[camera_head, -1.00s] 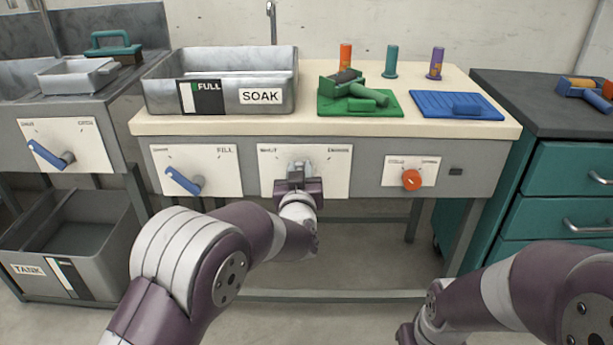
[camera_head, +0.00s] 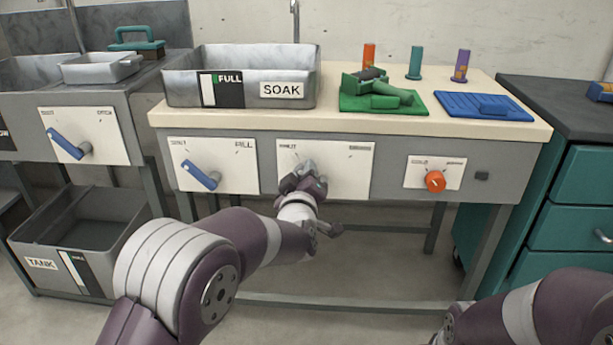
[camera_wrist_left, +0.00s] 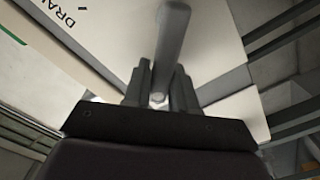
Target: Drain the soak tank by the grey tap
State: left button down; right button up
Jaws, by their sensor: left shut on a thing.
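The soak tank (camera_head: 190,93) is a grey metal basin labelled SOAK on the bench top. Its gauge (camera_head: 221,90) has a FULL mark and a little green near the top. The grey tap (camera_wrist_left: 173,45) is a lever on a white panel (camera_head: 347,170) below the bench edge. My left gripper (camera_head: 303,176) is at this panel, shut on the tap and tilted; it hides most of the tap in the head view. In the left wrist view the lever stands between my left fingers (camera_wrist_left: 160,92), near part of a DRAIN label. My right gripper is out of view.
A blue-lever tap (camera_head: 203,177) is on the panel to the left, and another blue lever (camera_head: 68,146) is further left. An orange knob (camera_head: 435,181) is to the right. A grey bin labelled TANK (camera_head: 40,263) stands low at the left. A green fixture (camera_head: 385,103) sits on the bench.

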pick_arm(q)
jog(key=shift+f, duration=0.1)
dwell(0.3)
jog(key=c, duration=1)
grip_release()
jog(key=shift+s, duration=0.3)
jog(key=s+p, duration=0.4)
jog(key=s, duration=0.8)
